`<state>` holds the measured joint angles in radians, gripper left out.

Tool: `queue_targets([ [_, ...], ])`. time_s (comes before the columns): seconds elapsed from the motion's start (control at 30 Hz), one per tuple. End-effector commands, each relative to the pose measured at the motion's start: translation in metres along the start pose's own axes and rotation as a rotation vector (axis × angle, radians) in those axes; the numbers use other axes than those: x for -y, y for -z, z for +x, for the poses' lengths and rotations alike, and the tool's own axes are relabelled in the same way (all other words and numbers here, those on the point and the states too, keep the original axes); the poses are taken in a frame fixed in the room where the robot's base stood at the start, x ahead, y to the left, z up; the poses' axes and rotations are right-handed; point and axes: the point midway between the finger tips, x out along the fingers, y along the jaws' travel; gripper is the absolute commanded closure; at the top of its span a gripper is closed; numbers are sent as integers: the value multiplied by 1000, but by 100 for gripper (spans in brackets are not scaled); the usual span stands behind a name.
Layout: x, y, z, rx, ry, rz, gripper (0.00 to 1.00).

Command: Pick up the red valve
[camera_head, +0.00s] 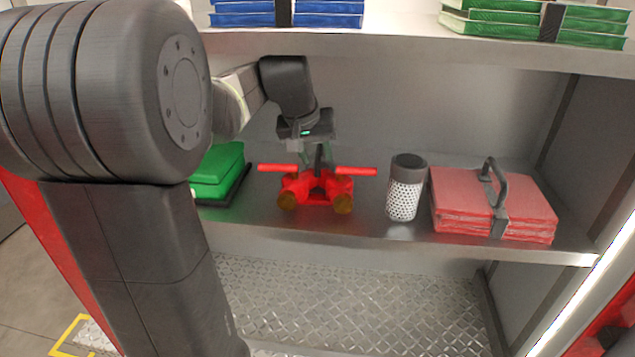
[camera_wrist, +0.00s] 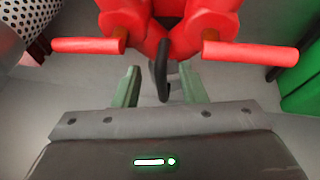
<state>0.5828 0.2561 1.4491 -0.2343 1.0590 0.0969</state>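The red valve (camera_head: 316,189) sits on the middle shelf, with two red handles sticking out to the sides and brass-coloured ends toward the front. In the wrist view the valve (camera_wrist: 185,25) fills the top middle, and a black lever (camera_wrist: 161,68) sticks out from it toward me. My gripper (camera_head: 316,160) is just above and behind the valve in the head view. In the wrist view its two green fingers (camera_wrist: 160,88) are apart, with the lever's end between them. I cannot tell whether either finger touches it.
A white and black perforated canister (camera_head: 405,188) stands right of the valve, with a red folded pack (camera_head: 492,205) beyond it. A green case (camera_head: 217,172) is close on the left. The upper shelf (camera_head: 400,45) with blue and green packs overhangs the space.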

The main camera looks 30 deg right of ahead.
Motion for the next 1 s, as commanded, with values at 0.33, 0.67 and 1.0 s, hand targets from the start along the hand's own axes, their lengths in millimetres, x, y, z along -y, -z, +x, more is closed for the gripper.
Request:
queue_targets([
  [0.33,0,0,0,0,0,0,100],
  [0.67,0,0,0,0,0,0,100],
  [1.0,0,0,0,0,0,0,100],
])
